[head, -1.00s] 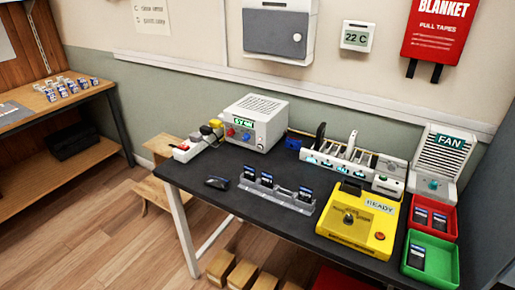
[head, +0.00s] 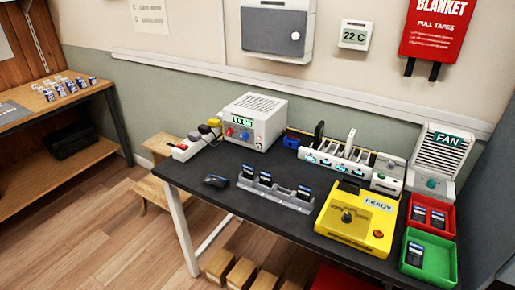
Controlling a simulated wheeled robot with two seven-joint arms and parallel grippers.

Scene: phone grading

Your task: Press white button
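I cannot make out a clearly separate white button at this size. A yellow box (head: 343,228) with a READY label, a dark knob (head: 347,216) and a small red button (head: 379,234) sits at the front right of the dark table. A white box (head: 254,120) with a green lit display and red and blue knobs stands at the back left. A white charging rack (head: 340,158) with several slots and lit dark pads stands at the back, with a small white unit (head: 387,174) at its right end. Neither of my grippers is in view.
A grey holder (head: 276,193) with several phones and a dark mouse-like object (head: 216,181) lie at the table's left front. A red tray (head: 446,222) and a green tray (head: 450,255) with phones are at the right, below a fan unit (head: 441,155).

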